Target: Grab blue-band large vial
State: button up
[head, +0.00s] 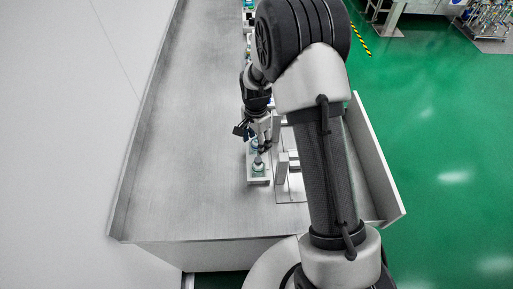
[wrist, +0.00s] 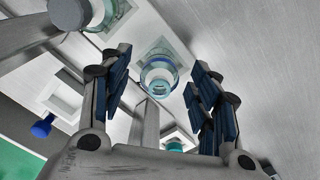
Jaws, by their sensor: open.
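A clear vial with a blue band (wrist: 159,76) sits in a square socket of a pale rack (wrist: 143,126), seen between my fingers in the wrist view. My gripper (wrist: 157,68) is open, with one dark-padded finger on each side of the vial and visible gaps. I cannot tell how far the fingertips reach along it. In the head view my gripper (head: 264,147) is low over the rack (head: 258,181), and the vials there are small and partly hidden by it. A second vial, with a teal band (wrist: 174,145), sits nearer the gripper's palm in the wrist view.
A grey-capped vessel (wrist: 70,13) stands at the upper left of the wrist view, and a blue knob (wrist: 42,126) is at the left. In the head view, a metal fixture (head: 283,166) stands right of the rack. The metal bench (head: 190,160) is clear to the left.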

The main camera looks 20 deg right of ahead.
jog(key=shift+f, duration=0.35)
jog(key=shift+r, duration=0.1)
jog(key=c, duration=1)
